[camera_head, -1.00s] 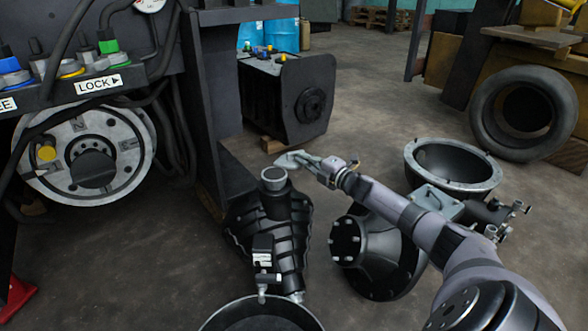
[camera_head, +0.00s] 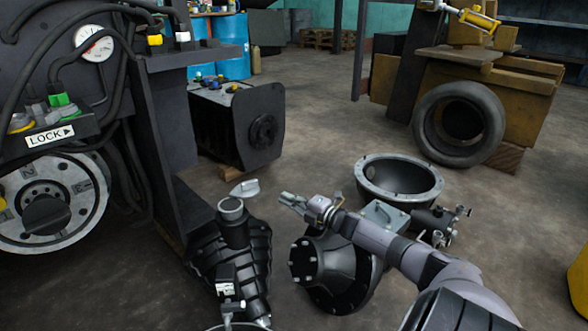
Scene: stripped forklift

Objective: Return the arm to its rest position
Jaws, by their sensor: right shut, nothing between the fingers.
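My right arm comes in from the lower right. Its gripper (camera_head: 288,198) points left, shut and empty, above the floor and the dark parts in front of me. A small pale grey piece (camera_head: 245,188) lies to the left of the fingertips, apart from them by a visible gap.
A black ribbed casing (camera_head: 240,262), a black flanged housing (camera_head: 338,268) and a grey-rimmed bowl-like part (camera_head: 425,197) surround the right arm. The forklift's wheel hub (camera_head: 75,205) is at left. A black boxy unit (camera_head: 262,130) and a tyre (camera_head: 425,125) stand behind.

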